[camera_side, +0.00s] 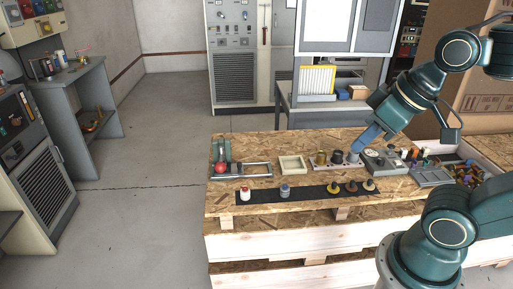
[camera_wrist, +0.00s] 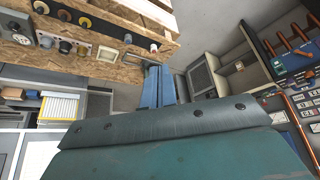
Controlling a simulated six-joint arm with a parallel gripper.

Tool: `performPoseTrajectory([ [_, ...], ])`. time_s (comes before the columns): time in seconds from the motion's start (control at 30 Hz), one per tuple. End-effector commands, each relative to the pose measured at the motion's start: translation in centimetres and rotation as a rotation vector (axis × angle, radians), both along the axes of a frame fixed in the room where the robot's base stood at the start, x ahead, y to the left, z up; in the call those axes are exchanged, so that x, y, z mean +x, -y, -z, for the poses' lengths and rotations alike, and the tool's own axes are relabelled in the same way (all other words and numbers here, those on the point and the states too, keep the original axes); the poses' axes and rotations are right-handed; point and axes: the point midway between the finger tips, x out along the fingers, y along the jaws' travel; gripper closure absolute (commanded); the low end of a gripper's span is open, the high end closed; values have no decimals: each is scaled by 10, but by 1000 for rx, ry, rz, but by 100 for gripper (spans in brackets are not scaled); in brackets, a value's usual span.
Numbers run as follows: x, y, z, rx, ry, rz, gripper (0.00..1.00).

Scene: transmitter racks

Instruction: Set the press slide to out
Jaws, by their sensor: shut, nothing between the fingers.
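What looks like the press slide (camera_side: 221,169) is at the left end of the wooden bench top in the side view. It has a red ball knob, a green upright part behind it and grey metal rails running to the right. In the wrist view my fingers hide most of that area. My gripper (camera_side: 356,151) has blue fingers, shut and empty. It points down and left over the right half of the bench, by the row of dark knobs and well right of the red knob. Its fingers also show in the wrist view (camera_wrist: 159,72).
A cream square tray (camera_side: 292,166) lies right of the rails. A board with dark knobs (camera_side: 337,160) and a grey dial unit (camera_side: 385,160) stand further right. A black strip (camera_side: 306,193) with several knobbed pieces runs along the front. Open floor lies left of the bench.

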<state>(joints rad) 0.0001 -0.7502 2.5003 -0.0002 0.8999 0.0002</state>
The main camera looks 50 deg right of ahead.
Motion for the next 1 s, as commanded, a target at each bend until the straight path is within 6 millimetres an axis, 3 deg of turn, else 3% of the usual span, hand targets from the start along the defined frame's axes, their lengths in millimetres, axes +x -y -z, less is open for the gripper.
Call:
performPoseTrajectory([
  [0.37,0,0,0,0,0,0,100],
  [0.57,3,0,-2,-2,-1,-4,63],
  [0.63,7,0,-4,-4,-4,-8,61],
  [0.77,21,1,-9,-10,-12,-23,61],
  [1.0,67,5,-22,-28,-34,-73,61],
])
